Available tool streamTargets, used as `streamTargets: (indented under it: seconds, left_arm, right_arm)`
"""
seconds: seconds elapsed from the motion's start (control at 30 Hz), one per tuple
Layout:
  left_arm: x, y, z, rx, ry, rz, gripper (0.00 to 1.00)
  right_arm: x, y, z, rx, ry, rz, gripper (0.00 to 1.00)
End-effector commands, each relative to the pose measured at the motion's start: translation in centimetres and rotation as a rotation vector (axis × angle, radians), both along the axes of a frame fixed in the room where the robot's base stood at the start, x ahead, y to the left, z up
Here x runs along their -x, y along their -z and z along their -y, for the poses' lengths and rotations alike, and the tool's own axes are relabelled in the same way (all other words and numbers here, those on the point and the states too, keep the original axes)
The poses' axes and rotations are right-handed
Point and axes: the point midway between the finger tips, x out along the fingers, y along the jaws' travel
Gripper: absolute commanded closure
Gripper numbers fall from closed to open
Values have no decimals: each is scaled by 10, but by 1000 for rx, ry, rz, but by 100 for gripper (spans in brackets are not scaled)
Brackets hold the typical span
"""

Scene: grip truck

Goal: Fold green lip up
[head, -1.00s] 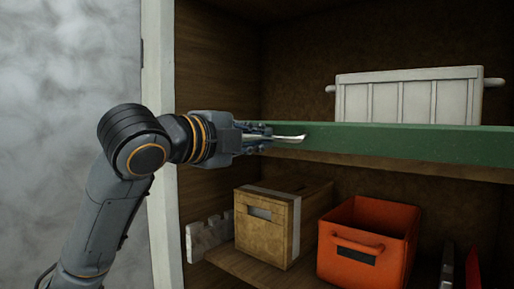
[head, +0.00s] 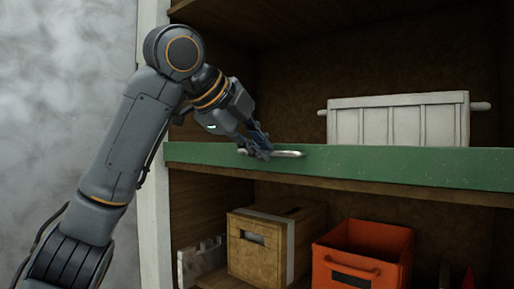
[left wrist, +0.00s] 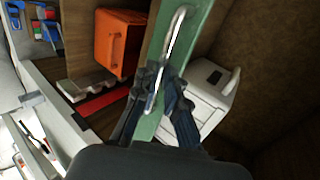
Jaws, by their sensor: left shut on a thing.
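The green lip (head: 400,167) runs along the front edge of the shelf in the head view, standing upright in front of the shelf board. A metal handle (head: 288,154) is fixed on its face near the left end. My left gripper (head: 259,151) is shut on this handle from above. In the left wrist view the green lip (left wrist: 150,125) runs between my fingers, and the handle (left wrist: 172,45) passes between the fingertips (left wrist: 160,88). My right gripper is not in view.
A white ribbed crate (head: 398,121) with side handles stands on the shelf behind the lip. Below are a cardboard box (head: 256,249) and an orange bin (head: 338,262). A white side post (head: 154,220) stands close to my left arm.

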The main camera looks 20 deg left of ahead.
Motion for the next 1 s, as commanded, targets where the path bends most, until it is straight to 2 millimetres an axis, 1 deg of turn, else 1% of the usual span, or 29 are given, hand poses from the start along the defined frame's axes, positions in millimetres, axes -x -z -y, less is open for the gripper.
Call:
streamTargets:
  seconds: [0.37, 0.4, 0.43, 0.77, 0.87, 1.0]
  left_arm:
    - [0, 2, 1, -3, 1, -7, 100]
    - [0, 2, 1, -3, 1, -7, 85]
    - [-1, 2, 1, -3, 1, -7, 80]
    - [1, -1, 0, -1, 0, -4, 80]
    - [7, -6, -2, 0, 0, -1, 80]
    - [26, -20, -9, -1, 1, 0, 80]
  right_arm:
    - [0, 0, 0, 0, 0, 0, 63]
    - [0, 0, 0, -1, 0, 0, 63]
    - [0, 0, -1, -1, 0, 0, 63]
    - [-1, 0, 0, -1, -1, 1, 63]
    - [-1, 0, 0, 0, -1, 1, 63]
    - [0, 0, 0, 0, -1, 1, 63]
